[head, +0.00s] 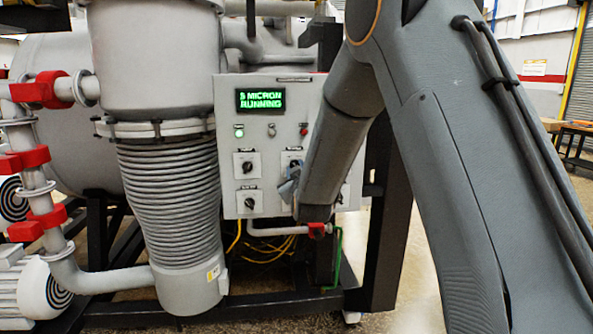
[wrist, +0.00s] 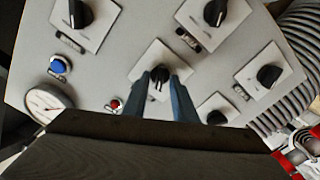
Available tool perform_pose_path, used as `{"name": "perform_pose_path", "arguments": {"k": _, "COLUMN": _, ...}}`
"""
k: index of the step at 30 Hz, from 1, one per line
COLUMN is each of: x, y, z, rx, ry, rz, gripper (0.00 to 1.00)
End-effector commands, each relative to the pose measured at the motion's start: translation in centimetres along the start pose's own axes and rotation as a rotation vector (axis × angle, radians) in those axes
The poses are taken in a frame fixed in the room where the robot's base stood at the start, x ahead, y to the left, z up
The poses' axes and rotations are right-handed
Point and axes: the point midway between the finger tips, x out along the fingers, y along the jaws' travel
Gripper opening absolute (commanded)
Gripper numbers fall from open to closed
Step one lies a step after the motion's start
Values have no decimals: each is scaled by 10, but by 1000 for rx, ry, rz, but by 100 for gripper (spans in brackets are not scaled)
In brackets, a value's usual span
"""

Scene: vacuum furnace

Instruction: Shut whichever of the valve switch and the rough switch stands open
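The grey control panel (head: 231,145) carries several black rotary switches on white plates, with labels too small to read, so I cannot tell which are the valve switch and rough switch. In the head view an upper left switch (head: 247,166) and a lower left switch (head: 250,203) show; my arm hides much of the others. In the wrist view my gripper (wrist: 160,80) has its two blue fingers apart, either side of a middle switch (wrist: 158,84). I cannot tell whether they touch it. Other switches show upper left (wrist: 76,14), top (wrist: 215,12), right (wrist: 268,76) and lower right (wrist: 216,116).
The panel display (head: 260,100) reads "3 MICRON RUNNING". A green lamp (head: 239,132) and red button (head: 304,131) are on it. A blue button (wrist: 58,65) and round gauge (wrist: 48,102) show in the wrist view. A ribbed column (head: 172,195) stands left of the panel.

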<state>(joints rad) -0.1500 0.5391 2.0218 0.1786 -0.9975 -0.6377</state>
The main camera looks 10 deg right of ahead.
Motion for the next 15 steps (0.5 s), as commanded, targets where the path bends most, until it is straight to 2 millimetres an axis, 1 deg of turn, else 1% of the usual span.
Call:
{"name": "perform_pose_path", "arguments": {"k": 10, "x": -2, "y": 0, "z": 0, "rx": 1, "ry": 0, "rz": 0, "gripper": 27}}
{"name": "perform_pose_path", "arguments": {"k": 13, "x": -10, "y": 0, "z": 0, "rx": 1, "ry": 1, "rz": 0, "gripper": 27}}
{"name": "perform_pose_path", "arguments": {"k": 15, "x": -20, "y": -1, "z": 0, "rx": 1, "ry": 1, "rz": 0, "gripper": 27}}
